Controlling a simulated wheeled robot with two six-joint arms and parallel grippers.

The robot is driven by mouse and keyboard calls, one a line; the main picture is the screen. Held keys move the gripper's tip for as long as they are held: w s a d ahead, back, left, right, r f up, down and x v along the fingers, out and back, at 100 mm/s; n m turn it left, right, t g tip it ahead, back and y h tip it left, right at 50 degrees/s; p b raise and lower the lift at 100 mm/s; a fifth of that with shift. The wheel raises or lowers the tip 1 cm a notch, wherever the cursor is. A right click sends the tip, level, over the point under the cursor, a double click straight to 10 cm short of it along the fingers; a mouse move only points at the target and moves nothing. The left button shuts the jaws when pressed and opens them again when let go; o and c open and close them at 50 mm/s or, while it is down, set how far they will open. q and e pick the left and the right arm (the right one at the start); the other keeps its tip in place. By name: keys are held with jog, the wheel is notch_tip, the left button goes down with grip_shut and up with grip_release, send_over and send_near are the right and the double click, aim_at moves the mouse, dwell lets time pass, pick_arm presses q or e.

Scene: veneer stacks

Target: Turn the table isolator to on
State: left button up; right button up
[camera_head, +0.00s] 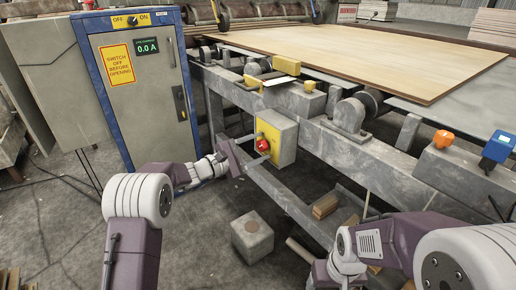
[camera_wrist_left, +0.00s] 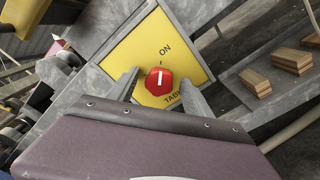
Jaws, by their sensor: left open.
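The table isolator is a yellow-faced box (camera_head: 281,131) with a red knob (camera_head: 263,145), fixed to the side of the table frame. In the left wrist view, the yellow plate (camera_wrist_left: 128,55) shows "ON" above the red knob (camera_wrist_left: 160,80) and partly covered lettering starting "TAB" below it. A white mark on the knob runs nearly upright in that picture; I cannot tell its setting for certain. My left gripper (camera_head: 256,152) is open, its two fingers (camera_wrist_left: 162,84) on either side of the knob. Contact is unclear. My right gripper is out of view; only its arm shows.
A blue-edged cabinet (camera_head: 147,107) with an "OFF/ON" switch stands at the left. A veneer sheet (camera_head: 380,55) lies on the table above. A concrete block (camera_head: 252,237) sits on the floor below; wood pieces (camera_head: 325,206) lie on the lower frame.

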pick_arm(q)
jog(key=shift+s+a+r, duration=0.1)
jog(key=shift+s+a, duration=0.05)
jog(key=shift+a, duration=0.2)
jog(key=p+v, duration=0.3)
jog(key=v, duration=0.5)
jog(key=shift+p, duration=0.3)
jog(key=shift+s, duration=0.15)
